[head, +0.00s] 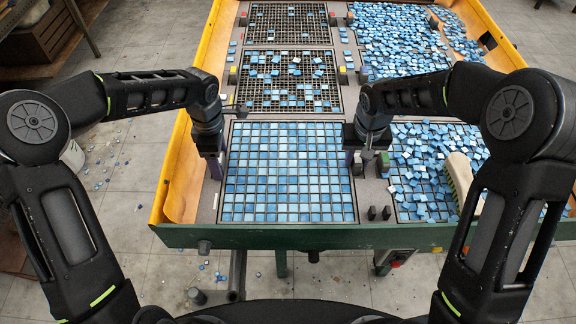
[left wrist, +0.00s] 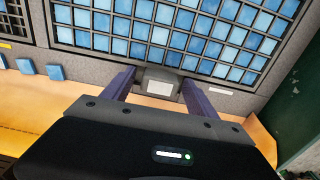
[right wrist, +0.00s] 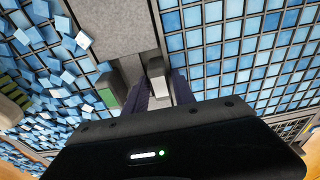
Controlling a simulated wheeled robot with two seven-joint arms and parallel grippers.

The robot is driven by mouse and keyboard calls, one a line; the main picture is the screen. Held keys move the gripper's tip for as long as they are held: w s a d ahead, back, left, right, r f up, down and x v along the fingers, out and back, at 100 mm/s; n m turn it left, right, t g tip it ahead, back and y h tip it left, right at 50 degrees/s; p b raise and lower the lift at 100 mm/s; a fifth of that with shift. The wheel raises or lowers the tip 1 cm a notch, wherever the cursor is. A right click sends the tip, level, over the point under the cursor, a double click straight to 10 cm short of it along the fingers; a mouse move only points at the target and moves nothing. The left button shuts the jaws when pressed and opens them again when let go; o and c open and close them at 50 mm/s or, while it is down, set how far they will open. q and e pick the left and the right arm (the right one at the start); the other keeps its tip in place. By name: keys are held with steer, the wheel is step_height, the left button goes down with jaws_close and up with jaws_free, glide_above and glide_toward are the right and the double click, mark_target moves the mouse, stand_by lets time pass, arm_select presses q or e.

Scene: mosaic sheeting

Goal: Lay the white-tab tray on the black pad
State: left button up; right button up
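The white-tab tray (head: 288,215) is the near left tray, a dark grid filled with blue tiles. It looks level. My left gripper (head: 214,168) is at its left side. In the left wrist view, its fingers (left wrist: 158,88) stand on both sides of a grey tab with a white label (left wrist: 160,87); contact is unclear. My right gripper (head: 364,165) is at the tray's right side. In the right wrist view, its closely spaced fingers (right wrist: 161,92) pinch a white-topped tab (right wrist: 156,68). I cannot make out the black pad.
A partly filled tray (head: 290,108) lies just behind, and another (head: 287,3) behind that. Loose blue tiles fill bins on the right, next to a pale scoop (head: 459,178). A green-tab block (head: 384,160) stands close to my right gripper. Orange walls (head: 170,190) edge the bench.

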arm_select(q)
steer(key=c, duration=0.6)
arm_select(e)
steer(key=c, duration=0.6)
arm_select(q)
jaws_close()
arm_select(e)
jaws_close()
arm_select(q)
steer(key=shift+r, duration=0.1)
